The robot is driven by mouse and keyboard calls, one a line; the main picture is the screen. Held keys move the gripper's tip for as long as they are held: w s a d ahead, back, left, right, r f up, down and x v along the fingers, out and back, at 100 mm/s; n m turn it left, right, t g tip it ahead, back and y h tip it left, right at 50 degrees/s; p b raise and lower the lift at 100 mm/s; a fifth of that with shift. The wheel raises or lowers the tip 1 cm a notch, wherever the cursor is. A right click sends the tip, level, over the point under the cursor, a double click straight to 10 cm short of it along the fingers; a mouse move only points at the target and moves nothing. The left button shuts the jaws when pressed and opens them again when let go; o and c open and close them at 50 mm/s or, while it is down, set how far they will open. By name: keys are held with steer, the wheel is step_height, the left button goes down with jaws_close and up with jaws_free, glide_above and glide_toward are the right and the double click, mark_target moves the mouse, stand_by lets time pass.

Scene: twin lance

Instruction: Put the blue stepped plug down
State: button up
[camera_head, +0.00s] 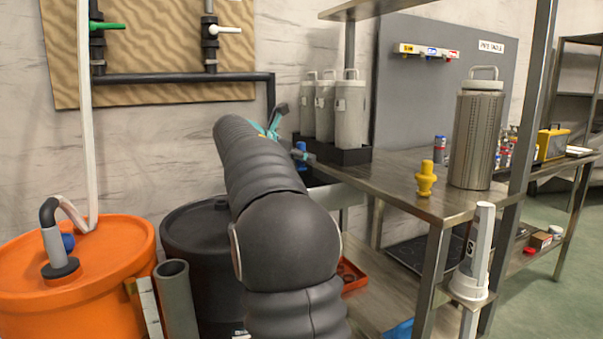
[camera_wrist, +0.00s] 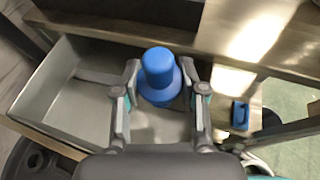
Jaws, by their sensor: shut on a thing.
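The blue stepped plug (camera_wrist: 159,72) is between the two fingers of my gripper (camera_wrist: 159,84) in the wrist view, its narrower round end toward the camera. The fingers are shut on its sides.
A yellow stepped plug (camera_head: 426,182) stands on the steel table (camera_head: 400,190), left of a tall metal canister (camera_head: 478,140). Several grey canisters (camera_head: 346,115) stand in a black tray at the back. A blue piece (camera_wrist: 240,114) lies right of the gripper. Tabletop beside the yellow plug is bare.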

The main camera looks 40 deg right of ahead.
mark_target(301, 170)
steer(key=shift+f+b, duration=0.55)
steer(key=shift+f, duration=1.4)
steer(key=shift+f, duration=0.4)
steer(key=shift+f, duration=0.2)
steer(key=o, duration=0.9)
steer(key=shift+r, duration=0.1)
steer(key=v, duration=0.8)
steer(key=r+p+v, duration=0.1)
steer(key=v, duration=0.3)
steer(key=shift+s, duration=0.1)
